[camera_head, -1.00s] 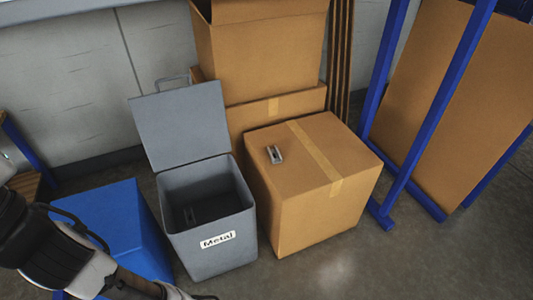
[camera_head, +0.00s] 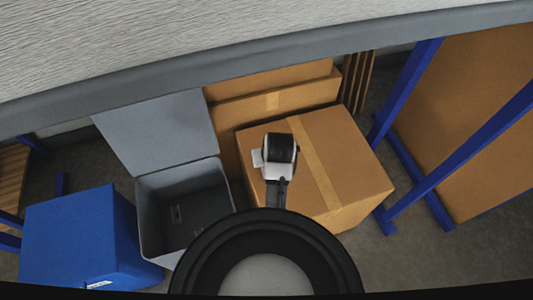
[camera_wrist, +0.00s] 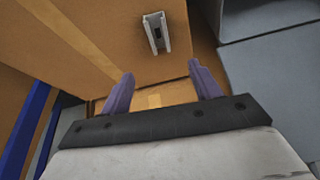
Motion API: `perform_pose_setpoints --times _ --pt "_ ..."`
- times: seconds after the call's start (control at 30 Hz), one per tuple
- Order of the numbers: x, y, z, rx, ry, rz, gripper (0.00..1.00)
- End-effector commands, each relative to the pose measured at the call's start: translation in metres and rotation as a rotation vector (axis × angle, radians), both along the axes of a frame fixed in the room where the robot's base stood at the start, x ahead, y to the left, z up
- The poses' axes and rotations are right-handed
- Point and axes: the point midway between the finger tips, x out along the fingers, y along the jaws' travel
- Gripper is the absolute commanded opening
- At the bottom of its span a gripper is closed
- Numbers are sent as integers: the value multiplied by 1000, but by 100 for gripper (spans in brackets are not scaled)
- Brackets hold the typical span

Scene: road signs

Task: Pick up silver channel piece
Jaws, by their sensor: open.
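The silver channel piece (camera_wrist: 156,33) lies on top of a taped cardboard box (camera_wrist: 90,30), near its edge, in the wrist view. It is a short grey U-shaped piece. My gripper (camera_wrist: 160,90) is open and empty in the wrist view, with its two purple fingers apart. The channel piece appears beyond the fingertips, between their lines and not touching them.
A grey open-lidded metal bin (camera_head: 150,225) stands left of the box, with something small inside. A blue box (camera_head: 75,235) stands further left. More cardboard boxes (camera_head: 300,95) are stacked behind. A blue-framed rack (camera_head: 465,150) stands at the right.

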Motion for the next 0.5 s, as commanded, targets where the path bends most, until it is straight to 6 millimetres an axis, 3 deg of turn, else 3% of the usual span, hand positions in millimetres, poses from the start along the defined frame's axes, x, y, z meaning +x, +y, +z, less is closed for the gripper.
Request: perform_pose_setpoints --times 0.3,0.5 --pt "16 2 -55 0 20 -3 63" --pt "27 5 -77 0 15 -3 63"
